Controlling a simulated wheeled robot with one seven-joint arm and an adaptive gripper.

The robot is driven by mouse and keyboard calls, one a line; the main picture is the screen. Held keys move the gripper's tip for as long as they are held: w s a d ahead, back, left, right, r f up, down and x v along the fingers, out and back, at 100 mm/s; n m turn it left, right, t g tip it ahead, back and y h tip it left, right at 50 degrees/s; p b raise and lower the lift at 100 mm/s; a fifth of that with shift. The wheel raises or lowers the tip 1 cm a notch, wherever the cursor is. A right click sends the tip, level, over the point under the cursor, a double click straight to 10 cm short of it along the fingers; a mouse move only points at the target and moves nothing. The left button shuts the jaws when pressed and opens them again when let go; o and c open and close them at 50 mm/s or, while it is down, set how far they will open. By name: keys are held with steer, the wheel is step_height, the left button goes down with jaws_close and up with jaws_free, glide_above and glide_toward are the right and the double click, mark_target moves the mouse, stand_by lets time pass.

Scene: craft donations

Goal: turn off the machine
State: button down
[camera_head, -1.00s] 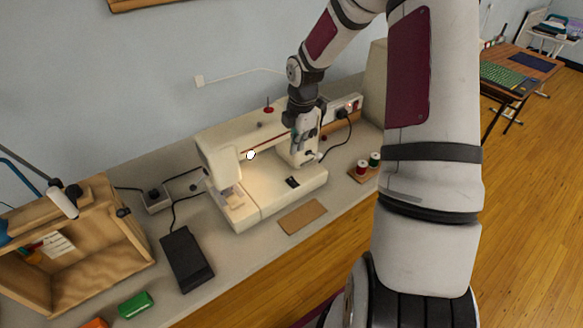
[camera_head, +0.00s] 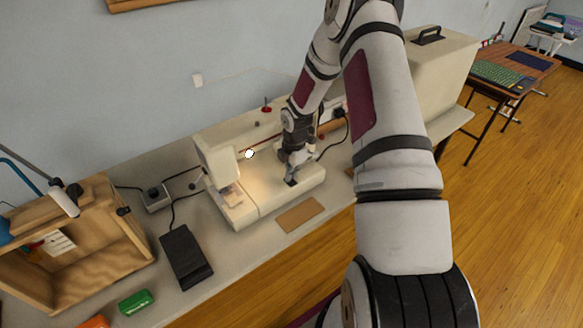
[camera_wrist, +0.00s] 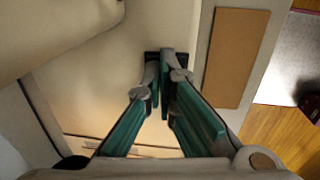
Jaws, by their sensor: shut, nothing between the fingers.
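The cream sewing machine (camera_head: 232,207) stands on the bench, and a warm glow lies on its bed under the arm. In the wrist view its bed (camera_wrist: 105,75) fills the left and middle.
A brown flat board (camera_head: 301,214) lies in front of the machine. A black pedal (camera_head: 185,258) and an open wooden box (camera_head: 142,232) are to the left. A socket block (camera_head: 157,198) sits behind with cables. A beige case (camera_head: 438,75) stands at the right.

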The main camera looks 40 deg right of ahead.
mark_target(293, 182)
steer(key=shift+f, duration=0.1)
steer(key=shift+w+a+f+b, duration=0.1)
steer(key=shift+w+f+b, duration=0.25)
steer(key=shift+f+b, duration=0.2)
steer(key=shift+s, duration=0.15)
steer(key=shift+s+f+p, duration=0.1)
steer(key=shift+s+p, duration=0.4)
steer(key=shift+s, duration=0.3)
step_height(293, 182, up, 15)
steer(key=b, duration=0.3)
steer(key=f, duration=0.8)
steer(key=w+f, duration=0.1)
steer(key=f, duration=0.4)
steer(key=shift+w+f+p, duration=0.1)
steer(key=shift+p, duration=0.3)
steer(key=shift+f, duration=0.25)
